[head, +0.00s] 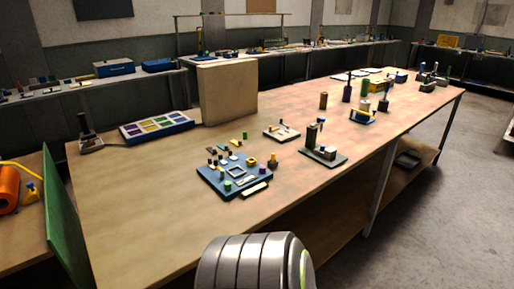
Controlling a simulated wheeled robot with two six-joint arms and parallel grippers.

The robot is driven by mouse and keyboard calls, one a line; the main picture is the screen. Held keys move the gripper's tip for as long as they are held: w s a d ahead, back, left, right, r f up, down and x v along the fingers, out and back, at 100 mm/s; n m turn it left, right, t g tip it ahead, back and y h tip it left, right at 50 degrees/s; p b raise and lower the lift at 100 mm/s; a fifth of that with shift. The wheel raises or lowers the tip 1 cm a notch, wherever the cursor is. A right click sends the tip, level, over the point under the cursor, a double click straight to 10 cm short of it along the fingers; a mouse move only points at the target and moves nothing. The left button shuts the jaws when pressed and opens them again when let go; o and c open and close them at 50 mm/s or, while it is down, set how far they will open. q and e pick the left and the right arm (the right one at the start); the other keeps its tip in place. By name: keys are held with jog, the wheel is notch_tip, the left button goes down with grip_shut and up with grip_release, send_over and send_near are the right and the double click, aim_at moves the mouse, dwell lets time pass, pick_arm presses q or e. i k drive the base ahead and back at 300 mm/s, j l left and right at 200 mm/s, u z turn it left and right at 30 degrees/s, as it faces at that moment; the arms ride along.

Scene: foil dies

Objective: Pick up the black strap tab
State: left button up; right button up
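I cannot make out a black strap tab for certain; several small dark pieces are too small to identify. A blue board (207,181) on the wooden workbench carries many small parts, among them a grey square frame (236,171), a yellow nut-like piece (251,161) and a small dark piece (272,162) at its right corner. A pale bar with a dark edge (255,189) lies at its front edge. Neither gripper shows. A rounded grey metal part of mine fills the bottom middle, in front of the bench.
The workbench (130,200) has clear wood left of the board. A small press on a dark base (322,156) stands right of it, a pale plate (282,133) behind. A tall beige box (228,94) and a tray of coloured squares (157,127) stand farther back.

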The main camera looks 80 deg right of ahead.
aim_at(213, 151)
jog(key=z, duration=1.85)
